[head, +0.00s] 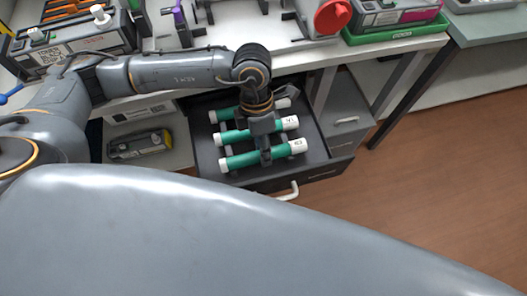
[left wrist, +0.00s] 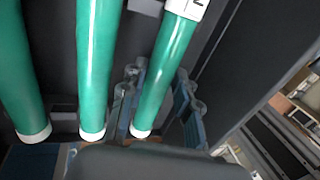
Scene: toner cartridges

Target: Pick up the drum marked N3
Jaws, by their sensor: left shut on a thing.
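Three green drums with white ends lie side by side in the open dark drawer (head: 330,163). The front drum (head: 240,160) has a small label on its right end that looks like N3, though it is hard to read. The middle drum (head: 232,136) and the back drum (head: 226,114) lie behind it. My left gripper (head: 266,156) reaches down from above and is shut on the front drum. In the left wrist view its fingers (left wrist: 157,105) sit on both sides of this drum (left wrist: 167,70), whose label is cut off at the top. My right gripper is not in view.
The drawer front with its white handle (head: 288,191) is close to the gripper. A workbench (head: 330,52) stands above, with a green tray (head: 395,34) and a red round part (head: 332,16). A grey cartridge (head: 140,145) lies on a shelf to the left. The right floor is clear.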

